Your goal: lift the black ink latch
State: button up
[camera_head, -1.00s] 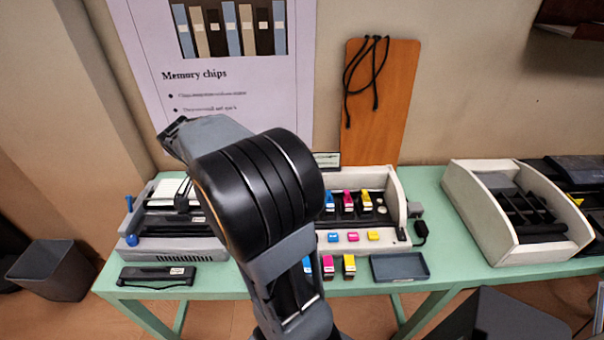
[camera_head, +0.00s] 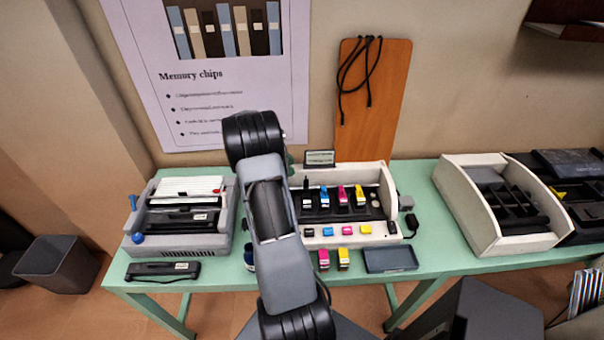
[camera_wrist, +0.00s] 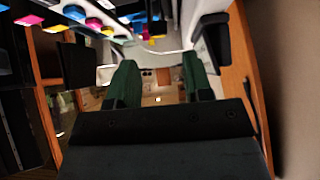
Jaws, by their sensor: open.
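The black ink latch (camera_head: 307,186) is the leftmost in a row of latches in the white printer housing (camera_head: 377,178). It looks taller than the cyan latch (camera_head: 324,196), magenta latch (camera_head: 342,195) and yellow latch (camera_head: 360,195) beside it. My gripper (camera_wrist: 160,84) shows in the wrist view with two dark green fingers apart and nothing between them. In the wrist view coloured ink parts lie along the top edge, beyond the fingers; I cannot single out the black latch there.
A magenta cartridge (camera_head: 323,259) and a yellow cartridge (camera_head: 343,259) stand before the printer, beside a dark tray (camera_head: 391,260). A grey device (camera_head: 181,243) stands left, a white-sided one (camera_head: 470,208) right. An orange board (camera_head: 371,100) leans on the wall behind.

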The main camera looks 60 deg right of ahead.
aim_at(306, 182)
jog(key=shift+p+x, duration=0.85)
jog(key=shift+x, duration=2.65)
jog(key=shift+c, duration=0.2)
jog(key=c, duration=0.8)
jog(key=shift+w+d+f+n+g+y+b, duration=0.2)
jog(key=shift+d+f+n+g+y+b, duration=0.15)
jog(key=shift+b, duration=0.8)
jog(key=shift+o, duration=0.2)
jog(key=shift+w+d+n+g+y+b, duration=0.15)
jog(key=shift+n+g+y+b, duration=0.2)
jog(key=shift+b, duration=0.35)
jog(key=shift+r, duration=0.2)
